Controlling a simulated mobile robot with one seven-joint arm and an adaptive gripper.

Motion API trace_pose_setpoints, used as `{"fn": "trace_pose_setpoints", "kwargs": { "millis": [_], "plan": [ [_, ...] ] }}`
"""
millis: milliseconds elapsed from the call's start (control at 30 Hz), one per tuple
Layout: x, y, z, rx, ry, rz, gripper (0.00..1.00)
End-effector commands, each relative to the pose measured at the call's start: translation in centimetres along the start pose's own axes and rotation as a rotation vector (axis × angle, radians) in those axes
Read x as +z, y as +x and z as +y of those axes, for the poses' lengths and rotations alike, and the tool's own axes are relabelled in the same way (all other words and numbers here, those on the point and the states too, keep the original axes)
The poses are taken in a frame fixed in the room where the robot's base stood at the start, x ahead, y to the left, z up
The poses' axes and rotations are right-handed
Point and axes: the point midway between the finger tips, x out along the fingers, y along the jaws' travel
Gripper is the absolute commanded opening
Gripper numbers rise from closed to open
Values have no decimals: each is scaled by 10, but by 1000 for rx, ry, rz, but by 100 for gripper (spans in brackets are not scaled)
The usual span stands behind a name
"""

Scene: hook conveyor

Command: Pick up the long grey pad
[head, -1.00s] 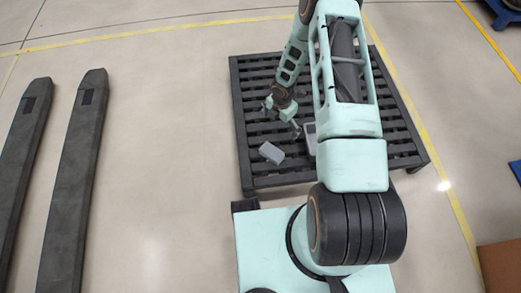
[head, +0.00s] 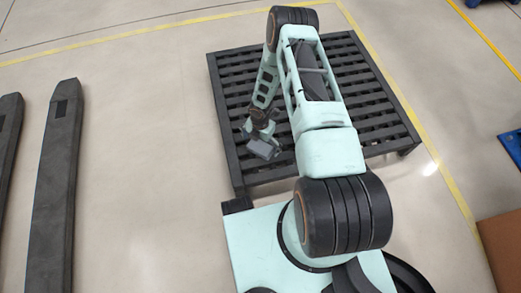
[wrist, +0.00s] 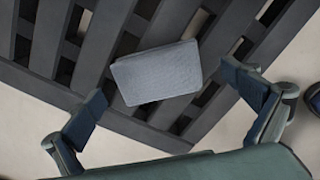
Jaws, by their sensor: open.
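The grey pad (wrist: 157,72) is a flat rectangular block with a lightly textured top. It lies slightly tilted in the wrist view on the dark slatted pallet (wrist: 55,88), near that pallet's edge. In the head view the pad (head: 263,150) is at the pallet's near left part, partly covered by my gripper (head: 262,136). My gripper (wrist: 163,100) is open in the wrist view, with one finger to the left of the pad and one to its right. Neither finger clearly touches the pad, and nothing is held.
The pallet (head: 228,112) has open gaps between its slats. Long dark forks (head: 55,190) lie on the floor at left. A brown box (head: 503,240) and a blue object (head: 512,148) are at right. Bare floor lies between the forks and the pallet.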

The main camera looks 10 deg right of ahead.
Motion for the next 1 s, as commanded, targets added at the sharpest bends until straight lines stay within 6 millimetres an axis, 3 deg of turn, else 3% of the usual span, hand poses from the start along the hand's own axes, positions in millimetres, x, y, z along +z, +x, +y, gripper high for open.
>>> {"fn": "trace_pose_setpoints", "kwargs": {
  "millis": [33,100,333,800,1000],
  "plan": [
    [-1,12,-1,-1,1,1,100],
    [0,18,0,0,1,0,100],
    [0,18,0,0,1,0,100],
    [0,18,0,-1,1,0,52],
    [0,17,0,-1,1,0,51]
  ]
}}
